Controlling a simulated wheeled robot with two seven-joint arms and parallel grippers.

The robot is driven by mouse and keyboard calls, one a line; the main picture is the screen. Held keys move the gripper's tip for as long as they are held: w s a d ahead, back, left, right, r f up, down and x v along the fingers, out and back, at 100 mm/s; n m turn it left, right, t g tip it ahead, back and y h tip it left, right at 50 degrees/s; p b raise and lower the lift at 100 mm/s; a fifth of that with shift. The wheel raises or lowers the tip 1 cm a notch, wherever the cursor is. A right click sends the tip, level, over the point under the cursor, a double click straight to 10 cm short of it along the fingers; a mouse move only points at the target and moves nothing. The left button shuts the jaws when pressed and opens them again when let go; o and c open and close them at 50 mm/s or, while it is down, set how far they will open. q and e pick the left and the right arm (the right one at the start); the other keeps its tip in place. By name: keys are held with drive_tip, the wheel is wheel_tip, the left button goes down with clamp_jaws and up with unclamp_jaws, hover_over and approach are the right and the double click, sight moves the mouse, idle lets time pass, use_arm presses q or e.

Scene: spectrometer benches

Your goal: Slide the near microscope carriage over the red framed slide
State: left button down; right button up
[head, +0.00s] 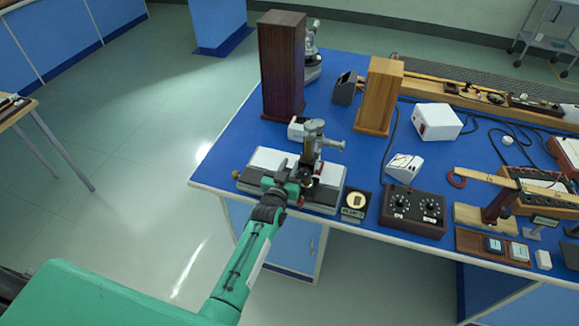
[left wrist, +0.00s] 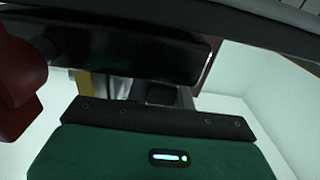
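The near microscope carriage (head: 313,140), with a brass and grey tube, stands upright on a white bench instrument (head: 267,159) at the table's near left. A small red patch (head: 317,168) shows low by the carriage; I cannot tell whether it is the red framed slide. My left gripper (head: 290,187) is at the instrument's front edge, just left of and below the carriage. Its fingers are too small and hidden to read. The left wrist view is close and dark, with white surfaces and a dark red rounded part (left wrist: 20,75) at left. My right gripper is out of view.
A tall dark wooden box (head: 282,65) and a lighter one (head: 379,97) stand behind. The blue table's left edge is close by.

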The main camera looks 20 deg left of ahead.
use_arm(q)
drive_tip(key=shift+d, duration=0.2)
drive_tip(key=c, duration=1.2)
unclamp_jaws()
drive_tip(key=s+b, duration=0.3)
drive_tip(key=s, duration=1)
drive_tip(key=shift+s+a, duration=0.2)
drive_tip(key=shift+s, duration=0.2)
